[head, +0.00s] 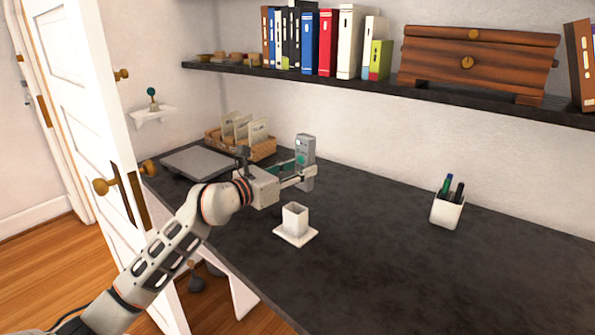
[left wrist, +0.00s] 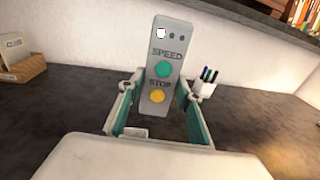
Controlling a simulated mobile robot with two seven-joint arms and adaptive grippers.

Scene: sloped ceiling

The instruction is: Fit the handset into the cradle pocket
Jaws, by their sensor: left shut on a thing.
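The handset (head: 305,150) is a grey upright box. In the left wrist view the handset (left wrist: 163,58) shows a green button under "SPEED" and a yellow one under "STOP". My left gripper (head: 301,174) is shut on it, one finger on each side, and holds it upright. Its fingers also show in the left wrist view (left wrist: 159,95). The white cradle (head: 295,220), a square open-topped pocket on a flat base, stands on the dark desk, nearer and lower in the head view than the handset. The handset is apart from the cradle. My right gripper is not in view.
A white pen cup (head: 447,209) stands at the right of the desk (head: 400,270). A basket with cards (head: 241,138) and a flat grey item (head: 198,164) lie at the back left. A shelf (head: 380,91) with books and a wooden box hangs above. The desk's right side is mostly clear.

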